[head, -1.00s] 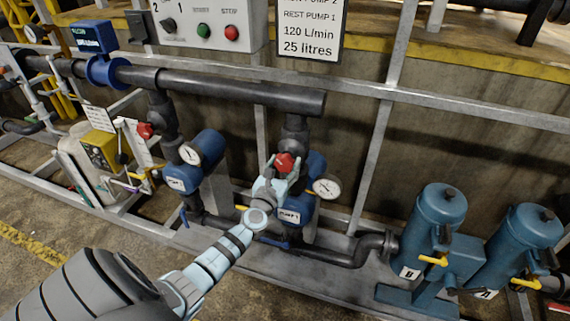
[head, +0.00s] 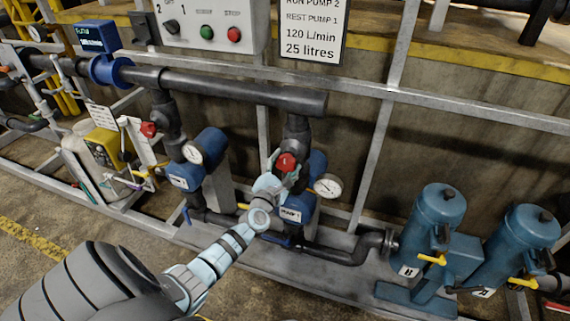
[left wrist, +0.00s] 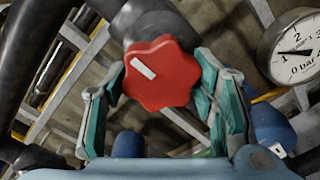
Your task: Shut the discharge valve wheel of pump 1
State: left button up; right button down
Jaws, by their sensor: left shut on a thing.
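The red valve wheel (head: 286,162) of pump 1 sits on the dark vertical pipe above the blue pump (head: 297,205) labelled as pump 1. In the left wrist view the wheel (left wrist: 161,74) is lobed, with a white mark at its upper left. My left gripper (head: 279,166) is at the wheel. In the left wrist view its teal-padded fingers (left wrist: 157,92) are shut on the wheel, one on each side. My right gripper is not in view.
A pressure gauge (head: 328,186) is close on the right of the wheel; it also shows in the left wrist view (left wrist: 293,47). Another pump (head: 198,160) with a red wheel (head: 148,130) stands to the left. A thick header pipe (head: 240,90) runs above. Blue filters (head: 437,220) stand at right.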

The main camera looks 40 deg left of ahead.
pick_arm(q)
jog(key=shift+f, duration=0.1)
dwell(0.4)
jog(key=o, duration=1.2)
jog(key=shift+s, duration=0.1)
jog(key=v, duration=1.2)
jog(key=shift+d, duration=0.1)
